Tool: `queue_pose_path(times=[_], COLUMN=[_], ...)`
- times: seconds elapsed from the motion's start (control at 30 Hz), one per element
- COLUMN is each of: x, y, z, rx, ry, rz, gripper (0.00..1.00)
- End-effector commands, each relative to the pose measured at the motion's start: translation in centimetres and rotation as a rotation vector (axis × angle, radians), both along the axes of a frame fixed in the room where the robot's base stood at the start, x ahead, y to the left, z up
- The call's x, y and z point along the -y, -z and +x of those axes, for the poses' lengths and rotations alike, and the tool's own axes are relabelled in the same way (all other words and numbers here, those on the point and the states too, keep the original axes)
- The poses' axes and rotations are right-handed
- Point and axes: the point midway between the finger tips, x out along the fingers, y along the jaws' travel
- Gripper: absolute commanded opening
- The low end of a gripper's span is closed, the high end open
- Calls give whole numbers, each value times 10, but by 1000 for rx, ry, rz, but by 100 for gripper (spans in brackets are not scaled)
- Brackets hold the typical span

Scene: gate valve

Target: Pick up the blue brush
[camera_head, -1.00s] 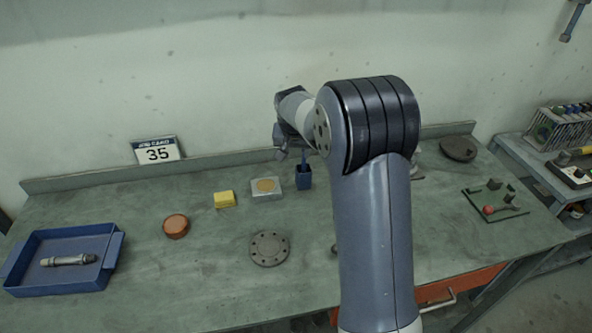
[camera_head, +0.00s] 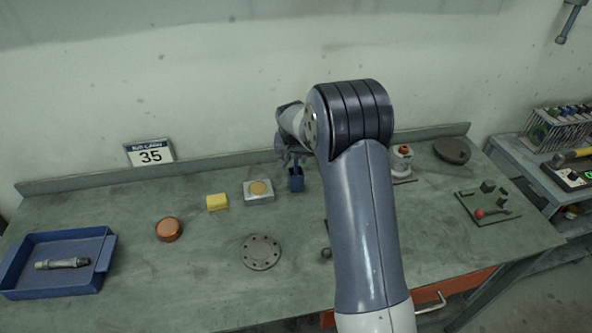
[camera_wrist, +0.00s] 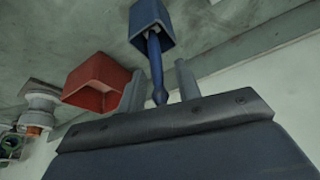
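The blue brush (camera_wrist: 155,62) stands in a blue square holder (camera_wrist: 151,20) in the wrist view, its handle sticking out toward my gripper. The holder (camera_head: 296,184) is also in the head view, on the bench near the back wall; the brush there is hidden by my gripper. My gripper (camera_wrist: 160,83) is open, with one finger on each side of the handle and gaps visible. In the head view my gripper (camera_head: 291,160) is right above the holder.
A red square holder (camera_wrist: 97,82) stands beside the blue one in the wrist view. A grey block with a tan disc (camera_head: 259,191) and a yellow block (camera_head: 217,202) lie left of the blue holder. A flange (camera_head: 261,252) lies in front.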

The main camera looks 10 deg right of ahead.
Motion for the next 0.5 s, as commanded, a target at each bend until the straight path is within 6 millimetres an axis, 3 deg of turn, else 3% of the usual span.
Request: queue_pose_path(times=[0.37, 0.5], x=[0, 0], y=[0, 0], z=[0, 0], rx=[0, 0], ry=[0, 0], rz=[0, 0], gripper=[1, 0])
